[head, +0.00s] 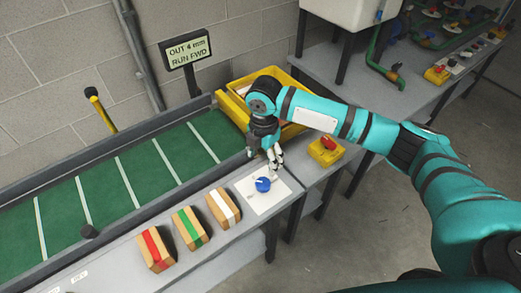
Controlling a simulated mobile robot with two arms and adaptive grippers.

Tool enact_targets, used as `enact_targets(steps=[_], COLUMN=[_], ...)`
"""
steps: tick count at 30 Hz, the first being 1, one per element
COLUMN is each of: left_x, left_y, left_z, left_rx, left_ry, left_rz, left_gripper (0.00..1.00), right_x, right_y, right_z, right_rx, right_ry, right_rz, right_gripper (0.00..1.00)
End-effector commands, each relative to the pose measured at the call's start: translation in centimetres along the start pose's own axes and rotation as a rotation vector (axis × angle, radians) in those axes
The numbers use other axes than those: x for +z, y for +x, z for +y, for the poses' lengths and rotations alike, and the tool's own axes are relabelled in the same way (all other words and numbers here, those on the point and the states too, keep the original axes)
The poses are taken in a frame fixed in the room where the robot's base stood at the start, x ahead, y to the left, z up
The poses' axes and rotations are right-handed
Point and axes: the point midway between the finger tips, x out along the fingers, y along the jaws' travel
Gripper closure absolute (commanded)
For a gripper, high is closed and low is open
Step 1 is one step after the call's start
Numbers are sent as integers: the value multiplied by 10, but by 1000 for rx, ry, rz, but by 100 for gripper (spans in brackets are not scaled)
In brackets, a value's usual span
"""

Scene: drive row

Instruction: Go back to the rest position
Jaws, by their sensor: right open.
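My right gripper (274,159) is at the end of my teal right arm, pointing down just above and behind a blue knob (263,184) on a white plate (280,192). Its fingers are open and hold nothing that I can see. Whether a fingertip touches the knob is hard to tell. My left gripper is not in view.
Boxes with red (154,249), green (190,228) and white (223,207) stripes stand along the bench front. Behind are a green conveyor (130,170), a sign (186,52) and a yellow crate (233,106). A yellow box with a red switch (326,151) stands right. Open floor lies at right.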

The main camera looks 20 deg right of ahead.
Motion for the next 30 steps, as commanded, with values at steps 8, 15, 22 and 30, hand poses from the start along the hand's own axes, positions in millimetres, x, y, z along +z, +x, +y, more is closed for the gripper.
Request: enact_targets(steps=[8, 15, 22, 30], left_x=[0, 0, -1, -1], left_y=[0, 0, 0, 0], left_z=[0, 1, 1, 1], left_rx=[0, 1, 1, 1], left_ry=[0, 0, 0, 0], left_rz=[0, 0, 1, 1], left_gripper=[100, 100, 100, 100], right_x=[-5, -83, -148, -142], right_y=[4, 39, 53, 60], right_z=[-1, -15, -45, -112], right_rx=[2, 86, 210, 273], right_ry=[4, 151, 574, 1228], right_rz=[7, 114, 278, 353], right_gripper=[31, 31, 31, 31])
